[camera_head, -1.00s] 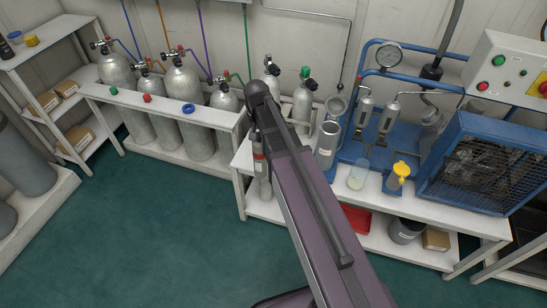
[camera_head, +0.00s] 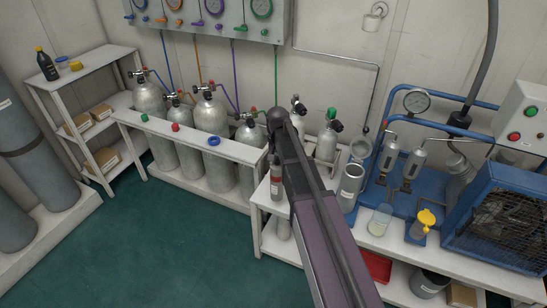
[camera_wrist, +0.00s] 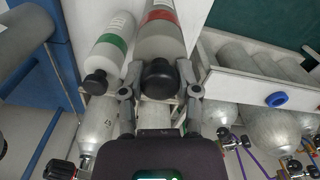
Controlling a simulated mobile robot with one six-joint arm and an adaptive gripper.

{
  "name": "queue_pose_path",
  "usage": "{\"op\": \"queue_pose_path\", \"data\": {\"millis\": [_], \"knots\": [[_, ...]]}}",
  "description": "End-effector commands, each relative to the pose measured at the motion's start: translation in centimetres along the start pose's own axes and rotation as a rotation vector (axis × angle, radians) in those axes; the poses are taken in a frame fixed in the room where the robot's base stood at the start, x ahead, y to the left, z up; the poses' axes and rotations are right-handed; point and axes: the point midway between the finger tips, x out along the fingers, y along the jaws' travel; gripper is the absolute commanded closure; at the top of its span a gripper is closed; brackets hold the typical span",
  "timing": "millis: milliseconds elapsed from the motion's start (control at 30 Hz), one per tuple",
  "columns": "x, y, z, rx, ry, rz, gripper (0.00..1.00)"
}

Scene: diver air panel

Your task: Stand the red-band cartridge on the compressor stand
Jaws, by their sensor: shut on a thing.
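The red-band cartridge (camera_wrist: 160,42), grey with a red band and a black knob, lies between the two fingers of my gripper (camera_wrist: 160,92) in the wrist view. The gripper is shut on it near the knob end. In the head view the cartridge (camera_head: 276,186) shows upright at the left end of the bench, just left of my arm, which hides the gripper and part of it. A green-band cartridge (camera_wrist: 110,48) is beside it in the wrist view. The blue compressor base (camera_head: 405,203) is on the bench at right; I cannot tell which part is the stand.
A grey canister (camera_head: 350,187), a clear beaker (camera_head: 381,220) and a yellow-topped jar (camera_head: 421,224) stand on the bench right of my arm. A blue fan cage (camera_head: 503,216) fills the right. Racked cylinders (camera_head: 212,116) stand at left. The green floor (camera_head: 170,255) is clear.

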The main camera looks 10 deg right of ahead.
Motion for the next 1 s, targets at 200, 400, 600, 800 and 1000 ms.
{"op": "queue_pose_path", "data": {"millis": [200,400,600,800,1000], "knots": [[0.5,-1.5,-4.3,0.000,0.000,0.000,1.00],[0.7,-2.4,-6.8,0.000,0.000,0.000,1.00],[0.7,-2.6,-7.5,0.001,0.000,0.000,1.00],[0.7,-2.6,-7.4,0.001,0.000,0.000,1.00],[1.1,-2.6,-7.4,0.001,0.000,0.000,1.00]]}}
